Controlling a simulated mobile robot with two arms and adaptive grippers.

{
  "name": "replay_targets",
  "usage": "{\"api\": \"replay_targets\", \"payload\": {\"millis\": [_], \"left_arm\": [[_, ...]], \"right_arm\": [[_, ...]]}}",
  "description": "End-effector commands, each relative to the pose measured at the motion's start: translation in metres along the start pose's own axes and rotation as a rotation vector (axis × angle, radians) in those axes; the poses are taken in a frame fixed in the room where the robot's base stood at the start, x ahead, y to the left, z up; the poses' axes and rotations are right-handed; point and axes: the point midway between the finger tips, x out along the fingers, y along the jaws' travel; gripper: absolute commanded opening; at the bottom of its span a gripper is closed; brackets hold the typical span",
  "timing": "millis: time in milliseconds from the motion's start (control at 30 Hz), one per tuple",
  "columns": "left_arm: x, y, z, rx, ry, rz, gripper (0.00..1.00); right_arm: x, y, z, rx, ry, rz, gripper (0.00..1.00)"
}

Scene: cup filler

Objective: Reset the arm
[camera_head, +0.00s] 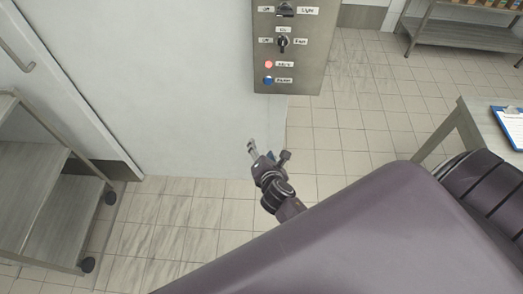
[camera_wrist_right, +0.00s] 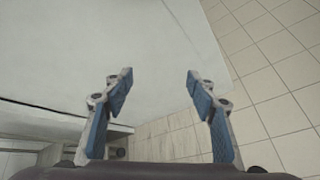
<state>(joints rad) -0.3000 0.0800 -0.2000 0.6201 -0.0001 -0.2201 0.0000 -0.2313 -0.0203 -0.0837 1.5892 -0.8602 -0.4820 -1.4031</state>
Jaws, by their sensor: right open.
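My right gripper (camera_head: 268,152) is in the middle of the head view, in front of the white wall and below the control panel (camera_head: 291,45). In the right wrist view the right gripper (camera_wrist_right: 158,85) has its two blue-padded fingers spread apart, with nothing between them. The panel is grey metal with a switch at the top, a rotary knob, a red button and a blue button, each with a label. The gripper is apart from the panel. My left gripper is not in view.
A wheeled shelf cart (camera_head: 45,215) stands at the left. A table (camera_head: 478,125) with a clipboard (camera_head: 510,127) is at the right, and a low rack (camera_head: 465,38) is at the back right. The tiled floor between is clear.

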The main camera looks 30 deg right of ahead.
Motion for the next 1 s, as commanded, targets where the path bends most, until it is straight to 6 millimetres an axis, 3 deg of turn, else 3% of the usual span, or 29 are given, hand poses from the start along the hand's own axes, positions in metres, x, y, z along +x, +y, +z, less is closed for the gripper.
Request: {"api": "replay_targets", "payload": {"millis": [400,533,667,767,1000], "left_arm": [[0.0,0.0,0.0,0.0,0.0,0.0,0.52],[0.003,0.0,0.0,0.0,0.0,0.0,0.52],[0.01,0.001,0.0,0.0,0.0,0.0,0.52],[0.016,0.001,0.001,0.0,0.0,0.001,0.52],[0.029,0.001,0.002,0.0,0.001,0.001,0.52]], "right_arm": [[0.0,-0.001,-0.001,0.002,0.002,-0.002,0.52],[0.004,-0.022,-0.025,0.072,0.049,-0.03,0.52],[0.005,-0.076,-0.083,0.268,0.153,-0.119,0.52],[-0.002,-0.131,-0.137,0.479,0.232,-0.234,0.52],[-0.054,-0.275,-0.242,1.009,0.274,-0.598,0.52]]}}
